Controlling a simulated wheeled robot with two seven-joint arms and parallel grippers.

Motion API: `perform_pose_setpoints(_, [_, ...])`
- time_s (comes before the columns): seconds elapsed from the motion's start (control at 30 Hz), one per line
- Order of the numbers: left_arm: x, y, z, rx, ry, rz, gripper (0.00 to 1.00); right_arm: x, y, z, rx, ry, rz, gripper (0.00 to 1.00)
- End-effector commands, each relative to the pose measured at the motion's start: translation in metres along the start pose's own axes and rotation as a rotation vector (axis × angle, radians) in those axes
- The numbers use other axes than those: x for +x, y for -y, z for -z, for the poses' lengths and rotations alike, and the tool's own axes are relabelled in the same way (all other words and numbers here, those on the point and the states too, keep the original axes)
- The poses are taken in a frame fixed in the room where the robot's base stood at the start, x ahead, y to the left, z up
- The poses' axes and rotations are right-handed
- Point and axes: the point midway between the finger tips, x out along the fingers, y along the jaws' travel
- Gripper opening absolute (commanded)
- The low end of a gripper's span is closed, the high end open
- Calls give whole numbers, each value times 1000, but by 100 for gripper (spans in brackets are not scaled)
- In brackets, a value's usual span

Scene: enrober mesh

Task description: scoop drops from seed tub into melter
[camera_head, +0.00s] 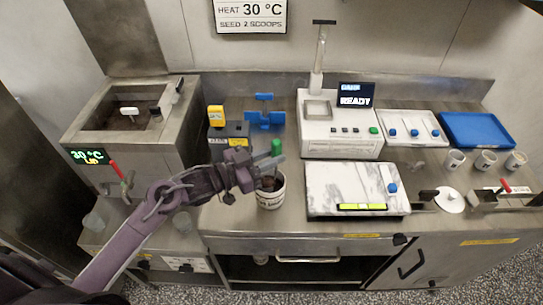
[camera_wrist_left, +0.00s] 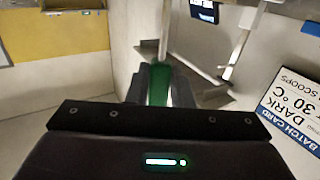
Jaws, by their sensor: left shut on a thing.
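The seed tub (camera_head: 270,199) is a white printed bucket at the counter's front edge, with dark brown contents. My left gripper (camera_head: 274,160) is above the tub, shut on the green handle (camera_head: 276,146) of the scoop. The handle also shows between the fingers in the left wrist view (camera_wrist_left: 159,85). The scoop's bowl is hidden by the gripper and tub rim, so I cannot tell whether it holds drops. The melter (camera_head: 185,130) is the steel box at the left, with an open top well and a green display reading 30 °C. My right gripper is not in view.
A yellow-and-grey device (camera_head: 216,117) and a blue stand (camera_head: 265,119) are behind the tub. A marble slab (camera_head: 340,180) lies close to its right. A white machine (camera_head: 335,135) reads READY. White cups (camera_head: 486,161) and a blue tray (camera_head: 478,130) are at the right.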

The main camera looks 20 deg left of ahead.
Motion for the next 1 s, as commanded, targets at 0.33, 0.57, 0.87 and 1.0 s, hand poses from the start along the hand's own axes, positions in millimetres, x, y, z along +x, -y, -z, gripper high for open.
perform_pose_setpoints(0.33, [0,0,41,1,-1,0,0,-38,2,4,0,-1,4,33])
perform_pose_setpoints(0.57, [0,0,64,1,-2,0,0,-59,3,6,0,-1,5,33])
perform_pose_setpoints(0.87, [0,0,73,0,-1,0,0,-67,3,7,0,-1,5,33])
perform_pose_setpoints(1.0, [0,0,73,1,-1,0,0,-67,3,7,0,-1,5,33])
